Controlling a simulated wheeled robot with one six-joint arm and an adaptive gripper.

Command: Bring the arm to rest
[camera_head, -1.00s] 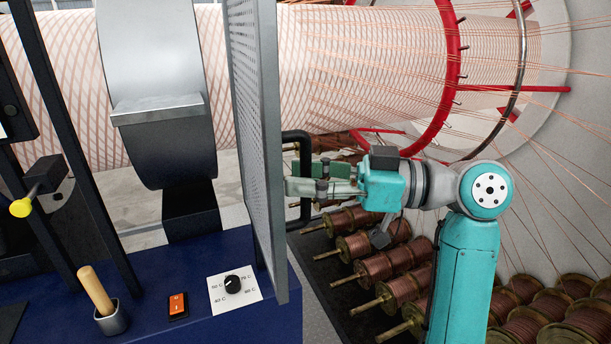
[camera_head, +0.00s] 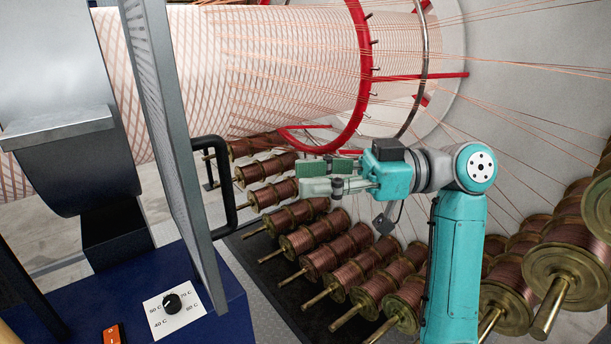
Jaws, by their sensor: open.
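My teal arm stands at the right of the picture, its upright link rising from the bottom edge and bending left at the elbow joint. My gripper (camera_head: 318,177) points left at the end of it, level and in mid-air. Its jaws are open and I see nothing between them. Behind and below it lie copper-wound spools (camera_head: 310,215), apart from it as far as I can tell.
A perforated grey panel (camera_head: 170,110) with a black handle (camera_head: 225,185) stands left of my gripper. A blue bench (camera_head: 215,290) carries a dial (camera_head: 172,303) and an orange switch (camera_head: 113,334). A red ring (camera_head: 366,70) surrounds the wire-wrapped tube (camera_head: 290,60). Large spools (camera_head: 568,265) stand at right.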

